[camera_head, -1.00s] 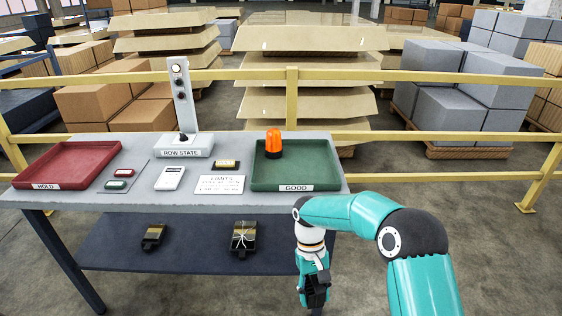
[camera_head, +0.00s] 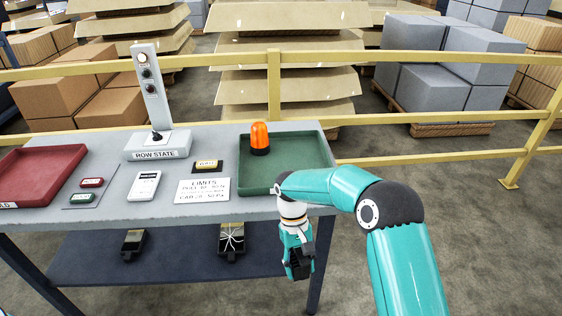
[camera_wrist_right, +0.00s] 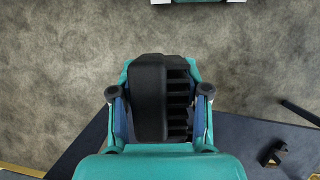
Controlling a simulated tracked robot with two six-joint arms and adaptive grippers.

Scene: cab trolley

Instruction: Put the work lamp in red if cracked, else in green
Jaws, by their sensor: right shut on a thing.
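My right gripper (camera_head: 298,262) is shut on a black, ribbed thing that I take for the work lamp. In the right wrist view the lamp (camera_wrist_right: 150,100) sits between the two fingers, its dark block and fins towards me. Its front is hidden, so I cannot tell if it is cracked. The gripper hangs below tabletop height, at the table's front right corner. The green tray (camera_head: 327,163) is at the table's right end. The red tray (camera_head: 38,172) is at the left, cut by the picture's edge. My left gripper is not in view.
An orange beacon (camera_head: 259,139) stands in the green tray. A ROW STATE post (camera_head: 150,85), a limits card (camera_head: 203,190) and a meter (camera_head: 145,188) are between the trays. The lower shelf (camera_head: 180,262) holds two dark items. A yellow rail (camera_head: 400,118) runs behind.

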